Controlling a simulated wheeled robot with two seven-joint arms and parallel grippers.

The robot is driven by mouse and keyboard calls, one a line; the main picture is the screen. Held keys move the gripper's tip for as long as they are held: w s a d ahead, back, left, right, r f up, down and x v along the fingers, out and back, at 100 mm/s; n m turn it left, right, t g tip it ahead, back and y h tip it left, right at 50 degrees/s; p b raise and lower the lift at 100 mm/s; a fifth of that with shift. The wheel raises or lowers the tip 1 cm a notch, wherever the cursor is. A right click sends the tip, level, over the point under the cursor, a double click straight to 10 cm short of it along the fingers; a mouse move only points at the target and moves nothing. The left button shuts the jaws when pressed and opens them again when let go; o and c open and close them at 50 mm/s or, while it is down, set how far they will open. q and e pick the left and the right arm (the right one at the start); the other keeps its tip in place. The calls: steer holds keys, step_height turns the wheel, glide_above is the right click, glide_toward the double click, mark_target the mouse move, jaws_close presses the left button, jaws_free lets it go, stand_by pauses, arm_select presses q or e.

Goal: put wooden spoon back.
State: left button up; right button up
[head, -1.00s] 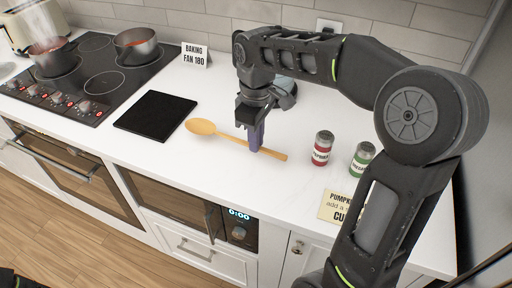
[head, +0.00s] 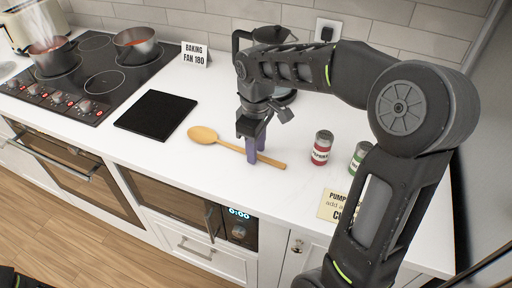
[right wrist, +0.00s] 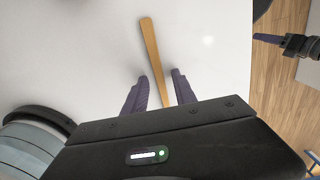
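The wooden spoon (head: 203,134) lies on the white counter, bowl to the left and handle to the right. My right gripper (head: 256,157) is over the handle, fingers pointing down and apart. In the right wrist view the spoon handle (right wrist: 151,45) runs down between the open fingers of my right gripper (right wrist: 160,74), with a gap on both sides. The spoon's bowl is outside that view. A purple-fingered gripper, my left one (right wrist: 268,38), shows at the upper right of the wrist view, over the floor; its opening is unclear.
A black flat slab (head: 156,114) lies left of the spoon. A red-labelled jar (head: 321,148) and a green-labelled jar (head: 361,157) stand right of the handle, near a paper card (head: 338,205). A dark kettle-like thing (head: 240,40) is partly hidden behind my arm. The hob (head: 104,82) holds pots.

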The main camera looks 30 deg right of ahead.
steer(key=shift+f, duration=0.1)
step_height(320, 180, up, 7)
steer(key=shift+s+f+b, duration=0.1)
steer(key=shift+f+b, duration=0.05)
steer(key=shift+b, duration=0.35)
steer(key=shift+r, duration=0.55)
